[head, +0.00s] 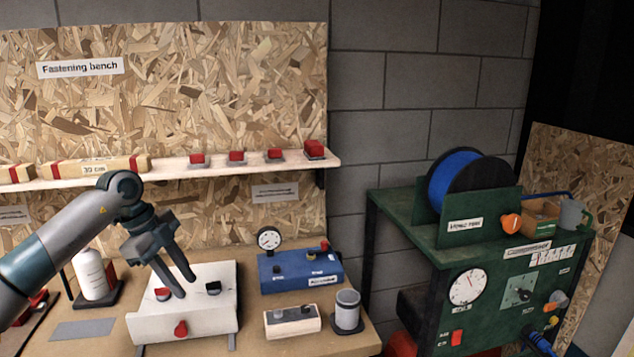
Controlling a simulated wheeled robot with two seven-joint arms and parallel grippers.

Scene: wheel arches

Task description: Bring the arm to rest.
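My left arm (62,240) comes in from the left edge and bends at a grey wrist joint. My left gripper (187,288) hangs tilted down in front of a white box (210,325) on the bench. Its two fingers are apart, with a narrow gap and nothing seen between them. The fingertips overlap the box's top, near a red knob and a black knob; I cannot tell whether they touch it. My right arm and gripper are not in view.
The wooden bench (355,342) also holds a blue gauge unit (285,282), a small block (292,328), a grey canister (347,312) and a white bottle (92,278). A shelf (225,168) runs behind. A green compressor cabinet (455,255) stands right.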

